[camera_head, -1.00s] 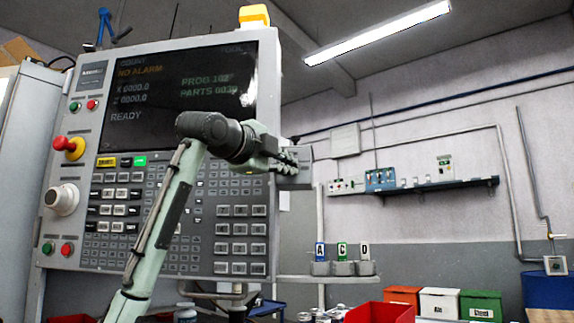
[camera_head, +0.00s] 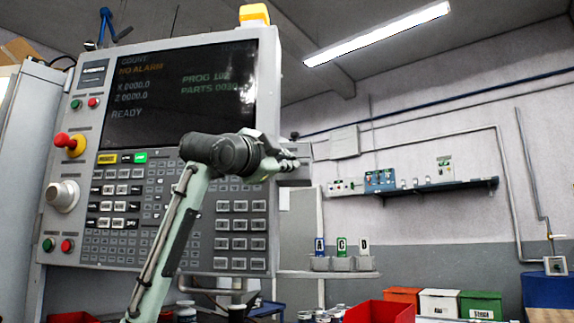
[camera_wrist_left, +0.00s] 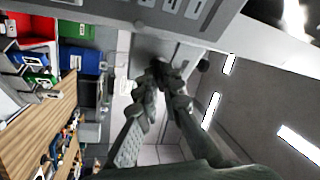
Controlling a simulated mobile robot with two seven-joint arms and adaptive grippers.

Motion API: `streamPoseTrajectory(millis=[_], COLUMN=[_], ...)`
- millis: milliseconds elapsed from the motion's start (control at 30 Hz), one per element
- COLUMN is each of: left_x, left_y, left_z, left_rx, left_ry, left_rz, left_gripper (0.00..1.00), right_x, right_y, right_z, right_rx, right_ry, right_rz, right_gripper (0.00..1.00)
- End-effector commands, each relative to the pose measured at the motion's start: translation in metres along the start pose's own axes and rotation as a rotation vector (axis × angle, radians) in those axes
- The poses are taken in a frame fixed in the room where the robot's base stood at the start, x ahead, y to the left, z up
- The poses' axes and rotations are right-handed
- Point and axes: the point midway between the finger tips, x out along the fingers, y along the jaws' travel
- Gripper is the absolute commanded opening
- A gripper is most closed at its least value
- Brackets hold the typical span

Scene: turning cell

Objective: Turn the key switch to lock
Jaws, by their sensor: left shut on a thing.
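My left gripper (camera_head: 291,160) is at the right edge of the control panel (camera_head: 150,262), reaching around toward its side. In the left wrist view my left gripper (camera_wrist_left: 160,76) has its fingertips closed together on a small dark piece, the key switch (camera_wrist_left: 158,64), against a grey surface beside the panel's keys. The fingers cover most of the key switch, so its lettering and the position it points to cannot be read. In the head view the key switch is hidden. My right gripper is not in view.
The panel carries a screen (camera_head: 180,95), a red emergency button (camera_head: 70,144) and a white dial (camera_head: 62,196). A wall shelf (camera_head: 440,186) is at the right. Red (camera_head: 378,314), white (camera_head: 438,303) and green (camera_head: 481,304) bins stand below. Open room lies right of the panel.

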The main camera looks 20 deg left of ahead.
Motion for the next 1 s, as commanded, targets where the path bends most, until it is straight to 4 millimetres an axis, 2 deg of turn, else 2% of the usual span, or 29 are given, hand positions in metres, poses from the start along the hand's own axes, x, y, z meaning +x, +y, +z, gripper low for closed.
streamPoseTrajectory(millis=[600,1000], left_x=[0.001,0.002], left_y=[0.007,0.008], left_z=[-0.001,-0.003], left_rx=[-0.544,-0.849], left_ry=[-0.001,-0.002], left_rz=[-0.220,-0.346], left_gripper=[0.00,0.00], right_x=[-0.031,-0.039], right_y=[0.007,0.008], right_z=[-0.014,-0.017], right_rx=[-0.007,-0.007], right_ry=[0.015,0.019], right_rz=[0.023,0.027], right_gripper=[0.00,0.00])
